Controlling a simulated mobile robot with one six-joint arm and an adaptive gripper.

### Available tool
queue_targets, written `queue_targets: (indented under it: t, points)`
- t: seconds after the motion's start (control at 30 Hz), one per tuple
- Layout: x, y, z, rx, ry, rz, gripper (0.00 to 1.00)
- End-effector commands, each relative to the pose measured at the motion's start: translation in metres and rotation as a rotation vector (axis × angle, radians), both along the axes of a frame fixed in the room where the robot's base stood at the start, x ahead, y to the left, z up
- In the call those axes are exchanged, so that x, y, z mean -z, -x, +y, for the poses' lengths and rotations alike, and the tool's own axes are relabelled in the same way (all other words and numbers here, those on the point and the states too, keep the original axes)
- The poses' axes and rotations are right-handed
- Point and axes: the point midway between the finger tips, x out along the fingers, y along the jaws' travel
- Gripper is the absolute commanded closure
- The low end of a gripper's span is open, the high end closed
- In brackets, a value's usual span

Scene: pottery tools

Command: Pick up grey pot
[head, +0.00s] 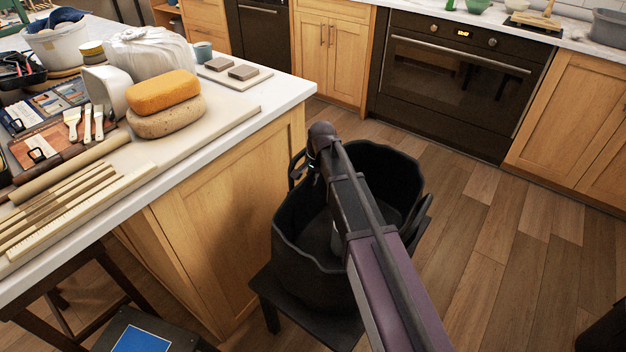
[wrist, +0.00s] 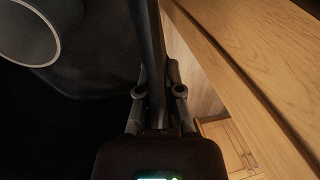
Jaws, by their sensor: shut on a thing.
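A large, very dark grey pot (head: 300,238) with a wavy rim stands on a dark stool beside the wooden counter. My arm reaches across its opening. My gripper (head: 297,170) is at the pot's left rim, close to the counter's side. In the wrist view my gripper (wrist: 161,90) is shut with the pot's dark, thin wall between its fingers. The pot's dark inside (wrist: 95,75) fills the left of that view. A small grey, open-ended cylinder (wrist: 30,30) shows at its upper left. My arm hides part of the pot's inside and right rim.
The counter (head: 290,88) on the left holds an orange sponge (head: 163,91), wooden strips and other pottery tools. Its wooden side is very near my gripper. A dark stool (head: 290,297) carries the pot. Another grey vessel (head: 609,28) stands on the far counter. Floor is free at right.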

Motion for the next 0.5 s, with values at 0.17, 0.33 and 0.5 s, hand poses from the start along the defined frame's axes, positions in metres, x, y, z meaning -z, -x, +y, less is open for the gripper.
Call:
queue_targets:
  t: [0.17, 0.33, 0.5]
  points:
    - [-0.012, 0.001, -0.001, -0.001, 0.005, 0.003, 1.0]
    - [-0.017, 0.001, -0.001, -0.001, 0.006, 0.004, 1.0]
    - [-0.019, 0.012, -0.002, -0.001, 0.007, 0.004, 1.0]
